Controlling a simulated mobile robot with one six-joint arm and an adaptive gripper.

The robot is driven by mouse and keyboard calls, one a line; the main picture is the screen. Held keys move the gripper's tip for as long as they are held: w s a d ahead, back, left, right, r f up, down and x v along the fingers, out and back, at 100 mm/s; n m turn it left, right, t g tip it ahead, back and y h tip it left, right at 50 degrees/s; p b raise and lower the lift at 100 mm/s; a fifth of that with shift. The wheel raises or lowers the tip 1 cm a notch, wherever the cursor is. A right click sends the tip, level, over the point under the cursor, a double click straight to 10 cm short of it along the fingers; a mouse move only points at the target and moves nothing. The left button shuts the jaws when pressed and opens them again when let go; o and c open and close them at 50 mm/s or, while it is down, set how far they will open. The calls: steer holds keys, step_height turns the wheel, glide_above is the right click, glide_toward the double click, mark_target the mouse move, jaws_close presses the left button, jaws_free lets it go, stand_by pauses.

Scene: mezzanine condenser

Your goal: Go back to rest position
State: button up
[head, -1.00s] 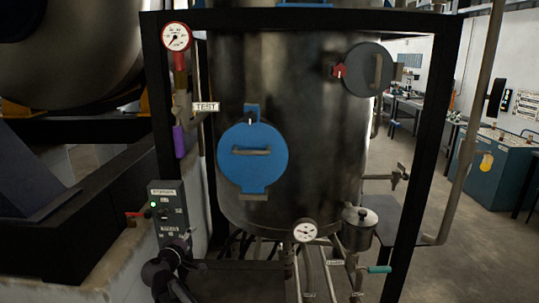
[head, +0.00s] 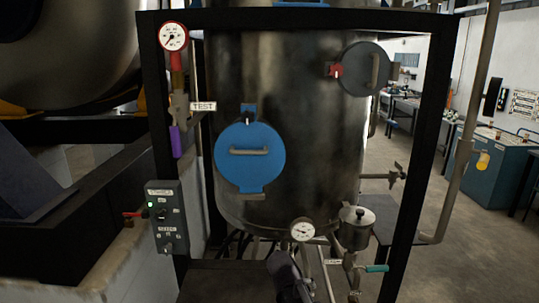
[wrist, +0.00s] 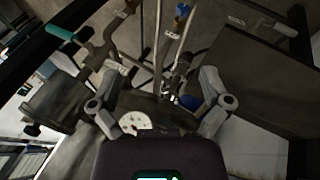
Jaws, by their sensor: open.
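My gripper (wrist: 161,88) shows in the wrist view with its two grey fingers spread wide apart and nothing held between them. Pipes and the dark frame lie beyond the fingers. In the head view, a dark part of my arm shows at the bottom centre, in front of the lower pipes and below the round gauge (head: 303,230). The fingers cannot be made out there.
A steel tank (head: 300,110) with a blue hatch (head: 250,155) stands inside a black frame (head: 420,130). A control box (head: 167,218) is at left. A small metal pot (head: 355,230) and a teal-handled valve (head: 377,268) are right of my arm. Open floor lies at right.

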steer(key=s+d+f+m+g+y, duration=0.2)
steer(key=s+d+g+y, duration=0.1)
steer(key=s+d, duration=0.4)
steer(key=s+y, duration=0.1)
steer(key=s, duration=0.2)
steer(key=shift+s+f+m+g, duration=0.15)
steer(key=shift+s+m+g, duration=0.15)
steer(key=shift+s+g, duration=0.1)
steer(key=shift+w, duration=0.1)
stand_by(0.8)
